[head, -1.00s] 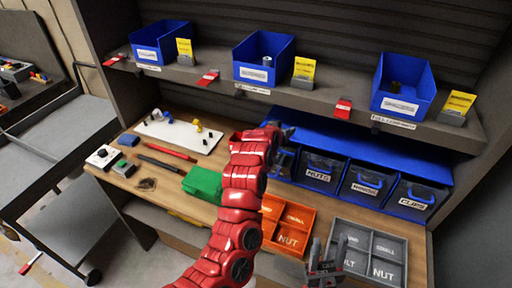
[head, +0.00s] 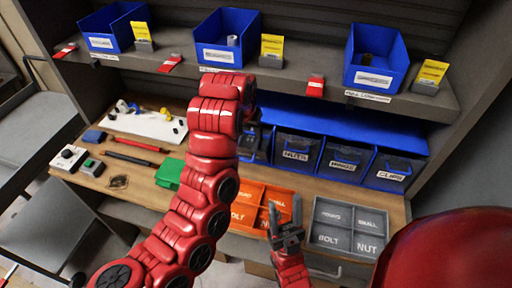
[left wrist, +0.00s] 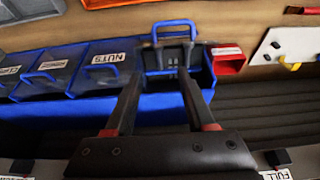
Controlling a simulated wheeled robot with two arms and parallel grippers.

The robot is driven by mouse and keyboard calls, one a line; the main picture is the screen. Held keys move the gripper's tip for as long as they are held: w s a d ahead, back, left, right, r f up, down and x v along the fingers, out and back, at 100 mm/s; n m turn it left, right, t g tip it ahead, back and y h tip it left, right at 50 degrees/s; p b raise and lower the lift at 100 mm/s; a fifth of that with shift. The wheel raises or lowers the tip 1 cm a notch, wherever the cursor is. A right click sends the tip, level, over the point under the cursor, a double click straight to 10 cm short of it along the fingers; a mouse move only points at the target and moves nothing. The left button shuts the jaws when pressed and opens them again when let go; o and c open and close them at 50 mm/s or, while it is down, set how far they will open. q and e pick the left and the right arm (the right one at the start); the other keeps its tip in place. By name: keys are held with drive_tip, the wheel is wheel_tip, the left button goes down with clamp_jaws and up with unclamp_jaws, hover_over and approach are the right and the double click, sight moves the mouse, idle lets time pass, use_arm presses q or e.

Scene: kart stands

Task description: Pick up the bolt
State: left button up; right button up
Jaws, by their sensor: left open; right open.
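I cannot make out a loose bolt in either view. My left gripper (left wrist: 170,47) is open in the left wrist view, its two fingers pointing at a dark, blue-handled bin (left wrist: 164,58) beside the NUTS bin. Nothing shows clearly between the fingers. In the head view my red left arm hides that gripper and part of this bin (head: 256,146), whose label I cannot read. My right gripper (head: 285,222) is open and empty, in front of the orange tray (head: 262,187) and the grey tray (head: 348,232), both with BOLT and NUT compartments.
The NUTS bin (head: 297,157) and more labelled bins stand in a row under a blue shelf top (head: 340,126). Blue boxes (head: 228,52) stand on the shelf above. A green block (head: 169,173), a white board (head: 143,124) and tools lie on the bench's left.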

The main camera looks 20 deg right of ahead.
sight(255, 147)
use_arm(q)
drive_tip(key=b+x, duration=0.1)
drive_tip(key=x, duration=0.2)
drive_tip(key=shift+w+d+f, duration=0.1)
drive_tip(key=shift+f, duration=0.2)
drive_tip(key=shift+w+f+p, duration=0.2)
drive_tip(key=shift+p, duration=0.2)
drive_tip(key=shift+p+x, duration=0.3)
drive_tip(key=shift+x, duration=0.65)
drive_tip(key=p+x, duration=0.1)
drive_tip(key=x, duration=0.1)
drive_tip(key=p+x, duration=0.2)
drive_tip(key=shift+d+r, duration=0.1)
drive_tip(key=shift+d, duration=0.25)
drive_tip(key=shift+w+f+p, duration=0.25)
drive_tip(key=shift+f+p, duration=0.15)
drive_tip(key=shift+f, duration=0.3)
clamp_jaws()
